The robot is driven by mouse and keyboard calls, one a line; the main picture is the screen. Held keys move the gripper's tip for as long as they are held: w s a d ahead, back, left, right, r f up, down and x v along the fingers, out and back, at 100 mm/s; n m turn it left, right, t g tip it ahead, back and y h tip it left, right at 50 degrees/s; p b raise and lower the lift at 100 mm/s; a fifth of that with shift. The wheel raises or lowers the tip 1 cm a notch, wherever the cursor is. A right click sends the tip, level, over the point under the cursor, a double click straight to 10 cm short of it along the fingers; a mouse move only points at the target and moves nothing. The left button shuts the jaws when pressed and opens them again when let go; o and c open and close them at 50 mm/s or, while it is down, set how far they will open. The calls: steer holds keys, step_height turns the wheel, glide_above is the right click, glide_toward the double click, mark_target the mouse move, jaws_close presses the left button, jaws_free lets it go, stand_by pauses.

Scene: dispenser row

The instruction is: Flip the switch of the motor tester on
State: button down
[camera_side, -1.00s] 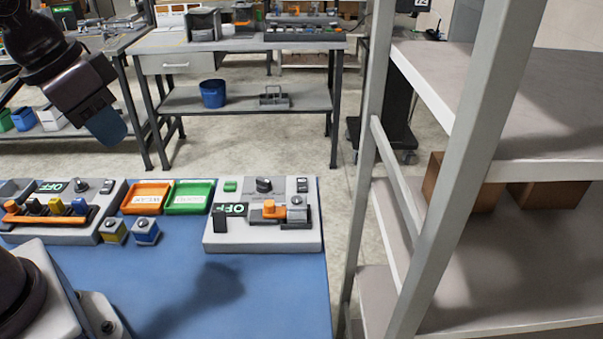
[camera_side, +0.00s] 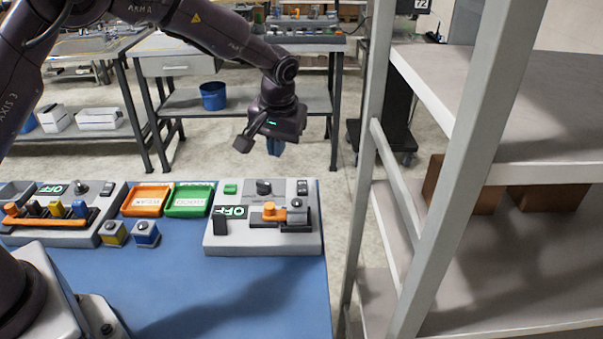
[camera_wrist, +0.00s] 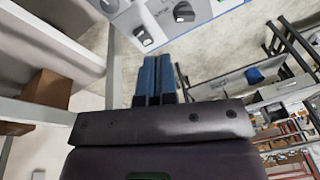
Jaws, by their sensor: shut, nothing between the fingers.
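A pale grey panel (camera_side: 235,240) with a dark OFF display (camera_side: 232,211) stands at the right end of the blue bench; I take it for the motor tester. On it are a black knob (camera_side: 264,187), a small dark switch (camera_side: 303,187), a green button (camera_side: 230,188) and an orange part (camera_side: 271,211). The switch's setting is too small to read. My gripper (camera_side: 274,147), with blue fingers, is shut and empty, held high above and beyond the panel, touching nothing. In the wrist view the fingers (camera_wrist: 155,78) are together; part of the panel (camera_wrist: 130,17) shows above them.
Left of the panel are a green tray (camera_side: 190,211), an orange tray (camera_side: 129,209), two small blocks (camera_side: 146,233) and another OFF panel (camera_side: 60,239). A tall grey shelf (camera_side: 425,170) rises close on the right. The front of the blue bench (camera_side: 240,300) is clear.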

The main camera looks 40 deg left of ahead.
steer(key=w+n+t, duration=0.1)
steer(key=w+n, duration=0.2)
steer(key=w, duration=0.3)
steer(key=shift+w+d+r+n+t+y, duration=0.2)
steer(key=shift+w+n+t+y, duration=0.1)
steer(key=shift+n, duration=0.1)
steer(key=shift+s, duration=0.1)
glide_toward(301, 181)
steer(key=x, duration=0.5)
steer(key=shift+a+f, duration=0.1)
steer(key=shift+a, duration=0.1)
steer(key=shift+w+f, duration=0.3)
steer(key=shift+f, duration=0.5)
